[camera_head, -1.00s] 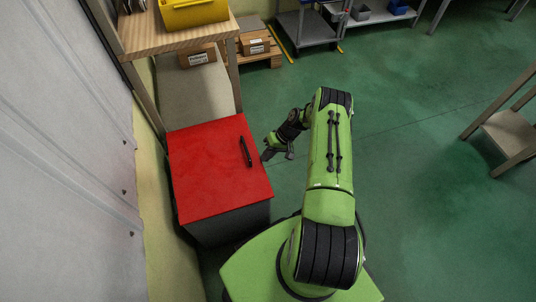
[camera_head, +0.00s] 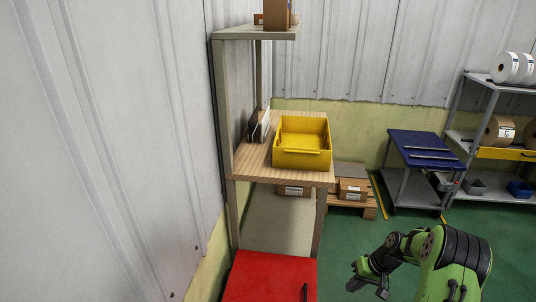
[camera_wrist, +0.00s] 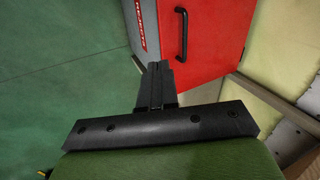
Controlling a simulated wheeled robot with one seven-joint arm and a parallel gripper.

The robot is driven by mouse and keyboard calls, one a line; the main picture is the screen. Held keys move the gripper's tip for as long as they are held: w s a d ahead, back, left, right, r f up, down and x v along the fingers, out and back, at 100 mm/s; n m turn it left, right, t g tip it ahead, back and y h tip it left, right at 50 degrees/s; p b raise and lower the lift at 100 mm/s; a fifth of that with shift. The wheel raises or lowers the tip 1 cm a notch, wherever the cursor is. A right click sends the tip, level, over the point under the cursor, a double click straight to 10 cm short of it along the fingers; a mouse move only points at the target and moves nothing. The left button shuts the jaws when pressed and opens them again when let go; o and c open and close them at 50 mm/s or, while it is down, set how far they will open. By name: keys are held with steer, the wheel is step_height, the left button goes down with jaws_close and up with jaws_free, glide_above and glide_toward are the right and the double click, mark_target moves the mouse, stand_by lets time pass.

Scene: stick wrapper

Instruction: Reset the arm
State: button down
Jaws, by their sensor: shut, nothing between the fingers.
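My arm (camera_head: 455,262) is green with black joints and shows at the lower right of the head view. My gripper (camera_head: 362,284) is to the right of the red cabinet and apart from it. In the wrist view my gripper (camera_wrist: 158,70) has its two black fingers together, with nothing between them. The red surface of the cabinet (camera_wrist: 215,35) lies beyond the fingertips there, with its black handle (camera_wrist: 181,36).
A wooden shelf (camera_head: 255,168) holds a yellow bin (camera_head: 302,158) above the red cabinet (camera_head: 265,278). A blue-topped cart (camera_head: 425,150) and a rack with white rolls (camera_head: 505,67) stand at the back right. Green floor (camera_head: 340,240) is open around the arm.

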steer(key=s+a+r+n+t+h, duration=0.15)
steer(key=s+a+r, duration=0.3)
steer(key=r, duration=0.75)
steer(key=s+a+r+h, duration=0.3)
steer(key=s+a+r, duration=0.15)
steer(key=r, duration=0.85)
steer(key=s+a+r+t, duration=0.2)
steer(key=s+r, duration=0.1)
steer(key=s, duration=0.6)
steer(key=s+a+r+t, duration=0.1)
steer(key=s+r, duration=0.1)
steer(key=s, duration=0.8)
step_height(320, 180, up, 16)
steer(key=p, duration=1.5)
steer(key=shift+w+f+p, duration=0.25)
steer(key=shift+w+p, duration=0.05)
